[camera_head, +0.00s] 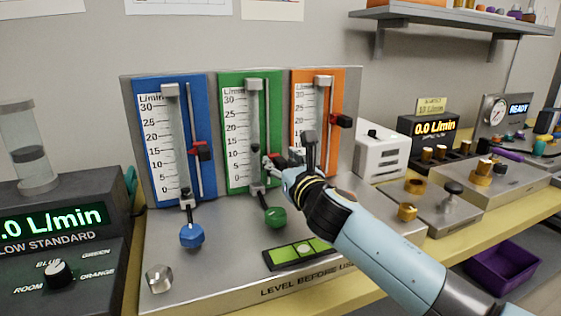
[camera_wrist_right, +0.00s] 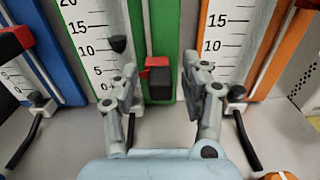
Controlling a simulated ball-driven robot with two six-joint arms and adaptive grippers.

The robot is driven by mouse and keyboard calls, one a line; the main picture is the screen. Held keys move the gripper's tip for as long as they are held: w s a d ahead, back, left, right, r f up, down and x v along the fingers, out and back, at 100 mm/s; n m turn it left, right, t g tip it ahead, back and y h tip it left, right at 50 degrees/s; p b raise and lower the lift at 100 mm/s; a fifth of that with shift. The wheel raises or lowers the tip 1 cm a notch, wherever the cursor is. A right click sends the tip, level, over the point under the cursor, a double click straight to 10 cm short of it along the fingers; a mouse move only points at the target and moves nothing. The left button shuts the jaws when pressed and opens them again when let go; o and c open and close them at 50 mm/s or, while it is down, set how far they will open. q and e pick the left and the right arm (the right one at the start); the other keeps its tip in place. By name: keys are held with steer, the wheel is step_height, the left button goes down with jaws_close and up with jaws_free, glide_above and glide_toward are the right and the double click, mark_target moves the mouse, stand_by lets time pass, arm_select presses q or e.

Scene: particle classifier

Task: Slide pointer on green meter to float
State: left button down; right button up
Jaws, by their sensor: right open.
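The green meter (camera_head: 234,95) stands between the blue and orange ones, with a white scale and a clear tube. Its dark cone-shaped float (camera_wrist_right: 118,44) shows near the 10 mark in the right wrist view. Its red and black pointer (camera_wrist_right: 159,80) is on the rail right of the tube and appears lower than the float in that view. My right gripper (camera_wrist_right: 160,72) is open, its fingers on either side of the pointer in the picture; contact cannot be told. In the head view the right gripper (camera_head: 283,160) partly hides the pointer. My left gripper is out of view.
The blue meter (camera_head: 181,87) and orange meter (camera_head: 329,86) flank the green one, each with a red and black pointer. A green knob (camera_head: 275,217), a blue knob (camera_head: 192,236) and a bubble level (camera_head: 299,252) are on the metal base in front.

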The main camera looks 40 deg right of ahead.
steer(key=shift+w+d, duration=0.1)
steer(key=shift+w, duration=0.35)
steer(key=shift+c, duration=1.8)
jaws_close()
